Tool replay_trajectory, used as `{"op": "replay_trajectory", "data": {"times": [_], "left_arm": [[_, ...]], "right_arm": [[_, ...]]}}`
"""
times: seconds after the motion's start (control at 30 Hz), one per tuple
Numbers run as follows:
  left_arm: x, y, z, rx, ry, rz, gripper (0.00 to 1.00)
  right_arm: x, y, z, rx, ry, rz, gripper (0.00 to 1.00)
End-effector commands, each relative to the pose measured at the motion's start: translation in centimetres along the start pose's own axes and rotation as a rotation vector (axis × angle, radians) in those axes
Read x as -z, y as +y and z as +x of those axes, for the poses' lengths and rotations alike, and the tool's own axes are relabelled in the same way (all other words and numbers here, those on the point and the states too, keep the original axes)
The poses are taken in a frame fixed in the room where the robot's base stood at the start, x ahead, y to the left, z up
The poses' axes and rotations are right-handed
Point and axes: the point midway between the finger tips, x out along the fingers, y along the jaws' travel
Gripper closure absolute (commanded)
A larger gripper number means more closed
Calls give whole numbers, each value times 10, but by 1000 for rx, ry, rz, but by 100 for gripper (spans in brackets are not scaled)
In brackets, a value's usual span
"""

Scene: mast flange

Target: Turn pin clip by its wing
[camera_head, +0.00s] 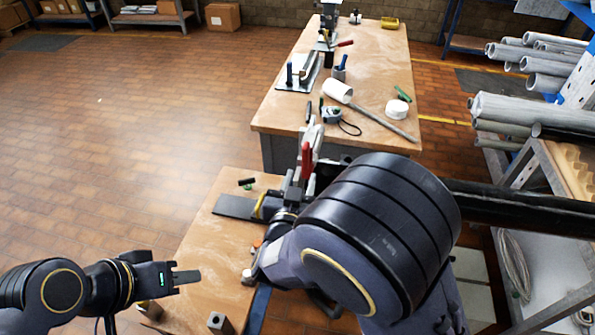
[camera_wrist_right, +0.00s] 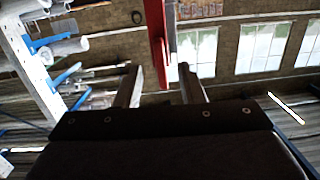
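The pin clip's red wing (camera_head: 306,160) stands upright on a grey metal part at the near end of the far table in the head view. In the right wrist view the red wing (camera_wrist_right: 158,40) reaches down from the top between my right fingers. My right gripper (camera_head: 298,187) is open around the wing, with a gap on each side; its fingers (camera_wrist_right: 160,88) look apart in the wrist view. The clip's lower part is hidden by my right arm. My left gripper (camera_head: 186,277) is over the near bench, away from the clip; its finger opening cannot be made out.
A black tube (camera_head: 520,208) runs to the right behind my right arm. The near bench (camera_head: 200,240) has small metal blocks (camera_head: 219,322). Pipes (camera_head: 530,115) fill the right rack.

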Motion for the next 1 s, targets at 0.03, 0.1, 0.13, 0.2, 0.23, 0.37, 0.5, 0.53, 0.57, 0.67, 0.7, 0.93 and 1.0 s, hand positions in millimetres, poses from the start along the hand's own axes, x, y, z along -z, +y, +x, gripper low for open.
{"op": "replay_trajectory", "data": {"times": [0.03, 0.1, 0.13, 0.2, 0.23, 0.37, 0.5, 0.53, 0.57, 0.67, 0.7, 0.93, 1.0], "left_arm": [[2, 2, -4, 0, 0, 0, 64], [2, 2, -4, 0, 0, 0, 64], [2, 2, -4, 0, 0, 0, 64], [2, 2, -4, 0, 0, 0, 64], [2, 2, -4, 0, 0, 0, 64], [2, 2, -4, 0, 0, 0, 64], [2, 2, -5, 0, 0, 0, 64], [3, 2, -5, 0, 0, 0, 64], [3, 2, -5, 0, 0, 0, 64], [3, 3, -6, 0, 0, 0, 64], [3, 3, -6, 0, 0, 0, 64], [4, 4, -8, 0, 0, 0, 64], [4, 3, -7, 0, 0, 0, 64]], "right_arm": [[5, -3, -4, -11, 38, -27, 64], [8, -4, -8, -24, 73, -46, 64], [8, -4, -8, -28, 81, -50, 64], [8, -4, -7, -33, 91, -55, 64], [9, -4, -6, -34, 92, -55, 64], [10, -4, 4, -34, 92, -53, 64], [11, -3, 17, -33, 90, -53, 64], [11, -3, 20, -33, 90, -52, 64], [11, -3, 23, -34, 90, -52, 64], [12, -2, 34, -33, 89, -53, 64], [12, -2, 38, -33, 90, -53, 64], [15, -1, 61, -34, 90, -52, 64], [14, -2, 58, -31, 89, -52, 73]]}}
